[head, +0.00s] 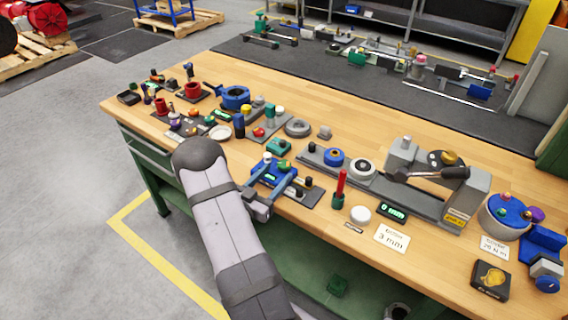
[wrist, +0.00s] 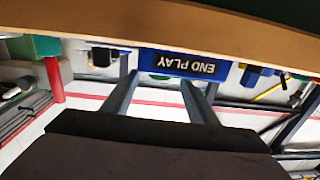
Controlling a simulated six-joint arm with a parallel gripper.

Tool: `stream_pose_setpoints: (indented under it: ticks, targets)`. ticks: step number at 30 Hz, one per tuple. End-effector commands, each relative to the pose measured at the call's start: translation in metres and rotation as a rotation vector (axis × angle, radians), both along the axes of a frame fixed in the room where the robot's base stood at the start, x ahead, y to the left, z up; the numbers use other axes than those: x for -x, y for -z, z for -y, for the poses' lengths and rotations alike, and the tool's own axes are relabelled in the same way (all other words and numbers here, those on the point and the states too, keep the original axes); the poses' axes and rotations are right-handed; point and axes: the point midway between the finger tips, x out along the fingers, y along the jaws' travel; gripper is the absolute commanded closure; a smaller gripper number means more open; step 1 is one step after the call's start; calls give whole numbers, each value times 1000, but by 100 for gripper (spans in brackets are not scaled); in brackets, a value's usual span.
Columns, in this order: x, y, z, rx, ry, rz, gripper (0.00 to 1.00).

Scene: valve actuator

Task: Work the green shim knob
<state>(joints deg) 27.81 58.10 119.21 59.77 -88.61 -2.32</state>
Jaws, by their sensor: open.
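A blue device (head: 268,174) with a lit green display sits on a dark plate near the bench's front edge. A small green knob (head: 284,165) shows at its back; I cannot tell for sure that it is the shim knob. In the wrist view, the device's blue front shows an upside-down END PLAY label (wrist: 185,65). My gripper (head: 267,188) is at the front of the device. In the wrist view, my gripper (wrist: 160,84) has its two fingers apart on either side of the label's left part, with nothing between them. No green knob shows clearly there.
To the right stand a red handle on a green base (head: 339,190), a white disc (head: 360,214) and a 3 mm card (head: 391,238). A long grey fixture (head: 380,187) lies behind them. A green block (head: 279,146) stands behind the device. Small parts crowd the left of the bench.

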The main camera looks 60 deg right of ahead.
Motion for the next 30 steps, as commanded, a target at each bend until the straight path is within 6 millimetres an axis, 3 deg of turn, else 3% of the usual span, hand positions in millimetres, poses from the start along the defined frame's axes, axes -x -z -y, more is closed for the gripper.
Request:
stream_pose_setpoints:
  ticks: [12,25,30]
  targets:
    - [-1,-2,50,0,3,1,47]
    - [-2,0,58,0,1,0,47]
    - [-2,0,58,1,1,0,88]
